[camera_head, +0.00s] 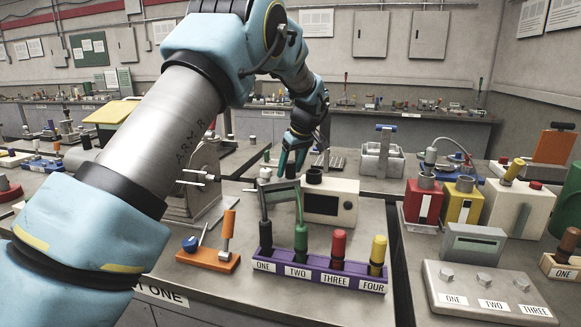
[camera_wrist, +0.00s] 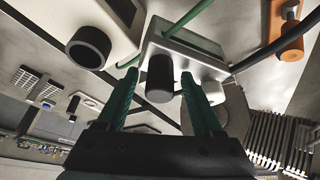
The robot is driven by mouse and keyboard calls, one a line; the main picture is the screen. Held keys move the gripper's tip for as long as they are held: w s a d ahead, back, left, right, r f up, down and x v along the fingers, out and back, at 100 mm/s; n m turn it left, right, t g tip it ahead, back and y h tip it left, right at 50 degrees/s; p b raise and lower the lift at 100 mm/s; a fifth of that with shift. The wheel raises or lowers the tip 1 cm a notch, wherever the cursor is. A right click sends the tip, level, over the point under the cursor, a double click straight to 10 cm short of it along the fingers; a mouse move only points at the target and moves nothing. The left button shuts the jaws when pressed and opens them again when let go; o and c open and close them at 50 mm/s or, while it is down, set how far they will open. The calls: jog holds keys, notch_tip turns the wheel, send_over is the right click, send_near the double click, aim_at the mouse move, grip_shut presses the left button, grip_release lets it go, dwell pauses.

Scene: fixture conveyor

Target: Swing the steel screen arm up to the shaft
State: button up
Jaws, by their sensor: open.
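My gripper (camera_head: 295,162) is above the bench, pointing down. In the wrist view its two green fingers (camera_wrist: 158,80) are apart. A dark cylinder (camera_wrist: 161,72) on a pale box with leads shows between them; I cannot tell whether they touch it. In the head view a small grey box (camera_head: 282,196) with dark and green leads is just below my gripper. A grey steel fixture (camera_head: 203,172) with thin rods (camera_head: 196,178) pointing left stands left of my gripper. I cannot make out for certain which parts are the screen arm and the shaft.
A white box (camera_head: 342,205) with a dark display stands right of my gripper. In front are a purple rack (camera_head: 320,272) with four labelled slots and an orange stand (camera_head: 207,261). Red (camera_head: 421,200) and yellow (camera_head: 459,207) boxes stand right.

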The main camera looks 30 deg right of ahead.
jog(key=shift+c, duration=0.3)
grip_shut()
dwell(1.0)
